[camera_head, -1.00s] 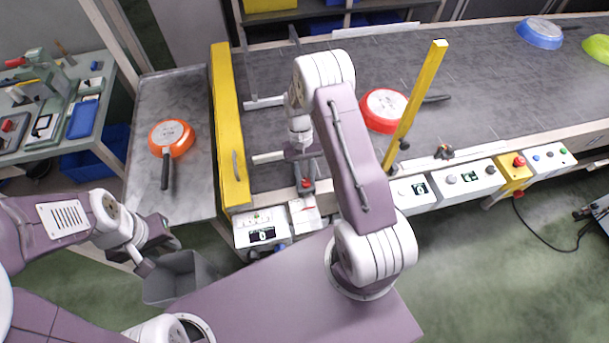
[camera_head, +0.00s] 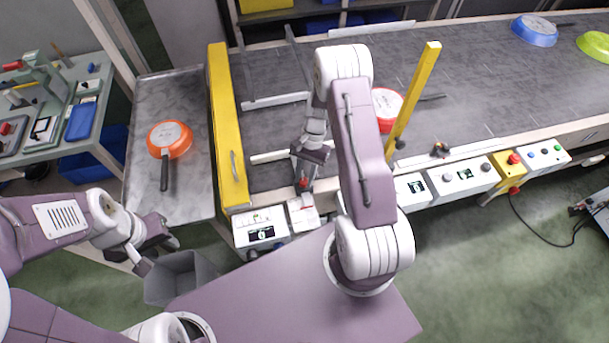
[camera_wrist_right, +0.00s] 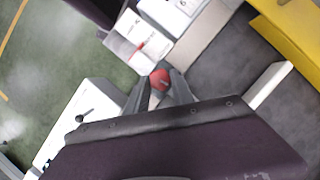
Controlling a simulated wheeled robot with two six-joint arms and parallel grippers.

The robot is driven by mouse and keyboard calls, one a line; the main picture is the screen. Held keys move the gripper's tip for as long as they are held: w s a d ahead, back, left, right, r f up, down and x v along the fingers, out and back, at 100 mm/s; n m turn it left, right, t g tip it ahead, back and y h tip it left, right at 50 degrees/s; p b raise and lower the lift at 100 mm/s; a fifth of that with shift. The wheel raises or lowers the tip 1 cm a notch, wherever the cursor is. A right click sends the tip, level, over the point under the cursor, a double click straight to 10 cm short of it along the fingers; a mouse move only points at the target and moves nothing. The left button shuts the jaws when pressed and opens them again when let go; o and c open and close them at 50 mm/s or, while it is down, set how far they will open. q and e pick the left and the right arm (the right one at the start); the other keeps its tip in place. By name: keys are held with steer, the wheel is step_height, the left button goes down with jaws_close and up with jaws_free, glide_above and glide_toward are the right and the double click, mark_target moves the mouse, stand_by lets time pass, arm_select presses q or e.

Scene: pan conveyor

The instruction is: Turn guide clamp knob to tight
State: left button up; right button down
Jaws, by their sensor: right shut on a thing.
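The guide clamp knob is small and red (camera_wrist_right: 160,79), at the near edge of the conveyor. It shows in the right wrist view between the fingertips and as a small red spot in the head view (camera_head: 303,184). My right gripper (camera_wrist_right: 159,88) is shut on the knob, with one dark finger on each side. In the head view my right gripper (camera_head: 304,178) points down at the conveyor's near edge, and my wrist partly hides the clamp. My left gripper (camera_head: 156,249) is open and empty beside a grey bin. The knob's tight or loose mark cannot be read.
White control boxes (camera_head: 262,230) line the conveyor's near edge. A yellow guard (camera_head: 227,130) stands left of the clamp, and a yellow post (camera_head: 412,98) stands to the right. An orange pan (camera_head: 170,138) lies on the side table; red, blue and green pans lie on the belt.

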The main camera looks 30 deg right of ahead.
stand_by(0.5)
steer(key=c, duration=1.1)
jaws_free()
steer(key=b+v, duration=0.1)
steer(key=v, duration=0.8)
